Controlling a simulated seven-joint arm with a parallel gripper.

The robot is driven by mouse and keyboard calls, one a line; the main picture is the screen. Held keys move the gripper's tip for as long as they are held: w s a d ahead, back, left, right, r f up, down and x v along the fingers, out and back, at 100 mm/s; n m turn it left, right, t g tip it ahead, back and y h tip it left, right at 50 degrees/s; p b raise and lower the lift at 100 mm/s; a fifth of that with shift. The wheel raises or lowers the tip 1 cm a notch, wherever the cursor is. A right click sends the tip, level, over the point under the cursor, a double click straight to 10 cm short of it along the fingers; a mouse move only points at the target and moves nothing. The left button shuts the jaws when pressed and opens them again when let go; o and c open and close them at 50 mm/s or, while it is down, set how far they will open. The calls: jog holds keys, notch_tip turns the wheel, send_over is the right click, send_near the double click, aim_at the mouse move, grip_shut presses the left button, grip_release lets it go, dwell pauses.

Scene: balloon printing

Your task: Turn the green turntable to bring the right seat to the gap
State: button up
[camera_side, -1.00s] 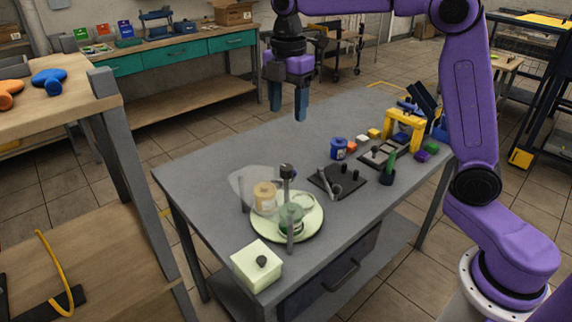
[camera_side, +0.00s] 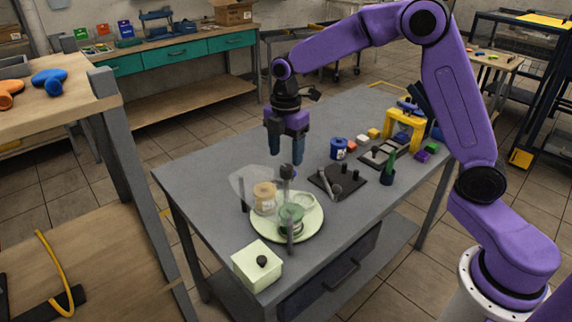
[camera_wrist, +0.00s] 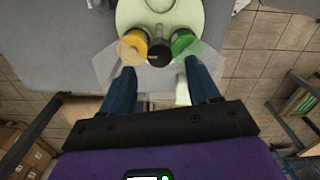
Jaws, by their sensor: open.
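The pale green turntable (camera_side: 312,230) lies flat on the grey workbench near its front left corner; it also shows at the top of the wrist view (camera_wrist: 193,12). On it are a yellow-tan cup (camera_side: 265,196) and a green cup (camera_side: 291,221), with a dark-topped post (camera_side: 287,172) by them. In the wrist view the yellow cup (camera_wrist: 132,45) is left and the green cup (camera_wrist: 184,41) right of the dark knob (camera_wrist: 160,50). A clear guard (camera_side: 245,182) partly surrounds them. My gripper (camera_side: 286,160) is open and empty, above the post, fingers pointing down.
A pale green box with a black knob (camera_side: 256,265) stands at the front corner. A dark plate with pegs (camera_side: 338,182), a blue cup (camera_side: 338,148), a dark holder with a green stick (camera_side: 388,175) and a yellow arch (camera_side: 404,128) stand to the right. The bench's left rear is clear.

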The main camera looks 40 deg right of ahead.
aim_at(286, 168)
jog(key=shift+f, duration=2.25)
grip_shut()
